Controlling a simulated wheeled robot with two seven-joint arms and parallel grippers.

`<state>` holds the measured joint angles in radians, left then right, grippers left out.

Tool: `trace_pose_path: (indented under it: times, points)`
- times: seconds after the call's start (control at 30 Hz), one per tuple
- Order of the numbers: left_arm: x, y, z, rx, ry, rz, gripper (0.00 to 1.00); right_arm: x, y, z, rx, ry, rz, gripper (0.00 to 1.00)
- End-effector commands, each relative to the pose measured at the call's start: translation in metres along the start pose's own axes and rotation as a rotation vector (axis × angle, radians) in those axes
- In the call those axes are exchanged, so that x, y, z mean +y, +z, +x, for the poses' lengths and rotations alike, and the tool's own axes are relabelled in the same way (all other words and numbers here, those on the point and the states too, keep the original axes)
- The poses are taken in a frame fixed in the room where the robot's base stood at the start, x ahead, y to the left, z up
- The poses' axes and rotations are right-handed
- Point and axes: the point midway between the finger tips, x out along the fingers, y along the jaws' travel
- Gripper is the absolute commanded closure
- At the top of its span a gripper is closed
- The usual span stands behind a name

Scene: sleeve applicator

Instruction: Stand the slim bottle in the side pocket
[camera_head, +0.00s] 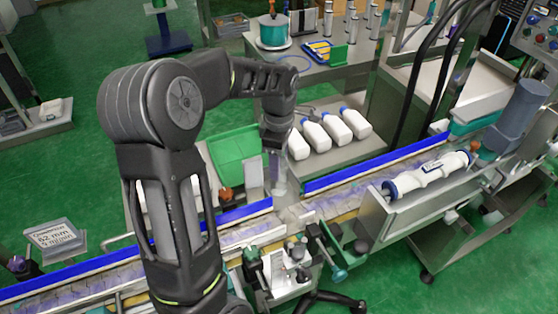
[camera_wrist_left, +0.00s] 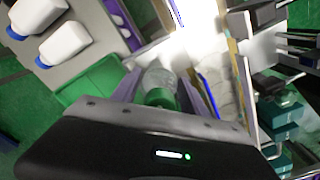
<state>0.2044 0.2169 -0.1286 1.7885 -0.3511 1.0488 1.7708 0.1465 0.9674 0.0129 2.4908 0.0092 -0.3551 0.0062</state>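My left gripper (camera_head: 277,165) points down above the conveyor in the middle of the head view. Its fingers sit on both sides of a slim clear bottle with a green cap (camera_wrist_left: 160,88) in the left wrist view and appear closed on it. The bottle's pale, see-through body (camera_head: 279,187) shows below the fingers in the head view, roughly upright. Whether its base touches anything is unclear. I cannot clearly make out the side pocket. My right gripper is not in view.
A conveyor with blue rails (camera_head: 345,167) runs across below the gripper. A green tray (camera_head: 237,150) lies behind it, left of the gripper. Several white bottles with blue caps (camera_head: 313,138) lie on the shelf behind. Machine knobs and brackets (camera_head: 290,258) stand in front.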

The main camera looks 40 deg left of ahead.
Motion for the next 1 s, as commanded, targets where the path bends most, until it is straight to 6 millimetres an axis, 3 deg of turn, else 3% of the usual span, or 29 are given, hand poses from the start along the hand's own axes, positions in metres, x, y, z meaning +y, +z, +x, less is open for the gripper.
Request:
trace_pose_path:
  times: [0.17,0.57,0.77,1.0]
  points:
    - [0.0,0.0,0.0,0.0,0.0,0.0,0.33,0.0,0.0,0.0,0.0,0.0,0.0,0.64]
    - [0.001,0.0,-0.007,0.0,0.002,0.0,0.32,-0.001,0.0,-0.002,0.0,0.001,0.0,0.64]
    - [0.001,0.0,-0.035,-0.001,0.006,0.0,0.32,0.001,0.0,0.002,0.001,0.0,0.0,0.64]
    - [0.002,0.0,-0.085,-0.001,0.006,0.0,0.32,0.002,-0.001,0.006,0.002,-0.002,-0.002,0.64]
